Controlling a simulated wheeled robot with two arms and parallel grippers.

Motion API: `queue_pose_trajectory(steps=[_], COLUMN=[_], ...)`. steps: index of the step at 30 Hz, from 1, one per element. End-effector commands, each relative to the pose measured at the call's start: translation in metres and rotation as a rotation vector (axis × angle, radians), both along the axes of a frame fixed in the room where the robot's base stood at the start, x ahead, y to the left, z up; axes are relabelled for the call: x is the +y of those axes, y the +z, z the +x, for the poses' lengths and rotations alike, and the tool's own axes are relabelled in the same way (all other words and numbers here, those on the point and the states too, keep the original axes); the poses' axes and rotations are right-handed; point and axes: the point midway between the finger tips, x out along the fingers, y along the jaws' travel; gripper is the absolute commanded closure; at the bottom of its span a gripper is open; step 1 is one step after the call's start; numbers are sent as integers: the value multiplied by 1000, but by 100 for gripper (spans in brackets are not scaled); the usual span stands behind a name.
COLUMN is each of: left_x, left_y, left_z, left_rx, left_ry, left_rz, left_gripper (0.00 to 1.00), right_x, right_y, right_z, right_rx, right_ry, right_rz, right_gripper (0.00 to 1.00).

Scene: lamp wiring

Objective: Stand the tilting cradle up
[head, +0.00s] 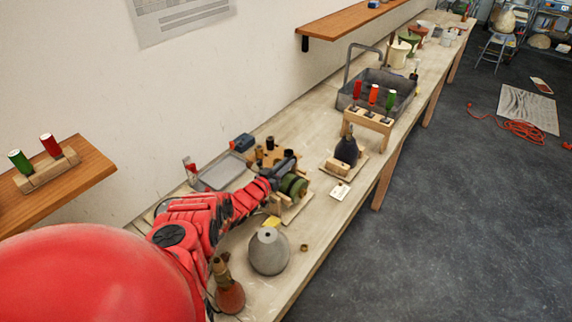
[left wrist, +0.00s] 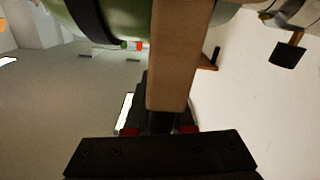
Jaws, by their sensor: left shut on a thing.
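The tilting cradle (head: 289,209) is a pale wooden frame on the workbench, with a green rounded body (head: 297,187) lying in it. My left gripper (head: 283,170) reaches the cradle from the left and partly hides it. In the left wrist view a wooden bar (left wrist: 178,60) of the cradle runs down between the fingers, and the gripper is shut on it. The green body (left wrist: 120,18), with a dark band around it, shows beside the bar. How far the cradle is tilted is hard to tell. My right gripper is not in view.
A grey rounded lamp base (head: 268,252) stands in front of the cradle, with a brown bottle (head: 229,294) nearer. A dark vase (head: 346,151) on a wooden board and a rack of red and green spools (head: 368,122) stand beyond. A grey tray (head: 219,173) lies by the wall.

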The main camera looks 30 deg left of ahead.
Motion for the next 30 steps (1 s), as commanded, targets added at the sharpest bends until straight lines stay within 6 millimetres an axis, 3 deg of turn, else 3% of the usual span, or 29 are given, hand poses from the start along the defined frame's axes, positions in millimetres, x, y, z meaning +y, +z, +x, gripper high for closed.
queue_pose_trajectory(steps=[7, 12, 17, 29, 30], left_x=[-6, -27, -42, -50, -50], left_y=[2, 2, -3, -6, -6], left_z=[0, -2, -3, -4, -4], left_rx=[0, -10, -25, -25, -25], left_ry=[-2, -6, -5, -4, -4], left_rz=[36, 217, 366, 368, 368], left_gripper=[100, 100, 100, 100, 75], right_x=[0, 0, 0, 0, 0], right_y=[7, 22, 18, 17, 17], right_z=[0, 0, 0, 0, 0], right_rx=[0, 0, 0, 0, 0], right_ry=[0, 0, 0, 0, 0], right_rz=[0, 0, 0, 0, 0], right_gripper=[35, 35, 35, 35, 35])
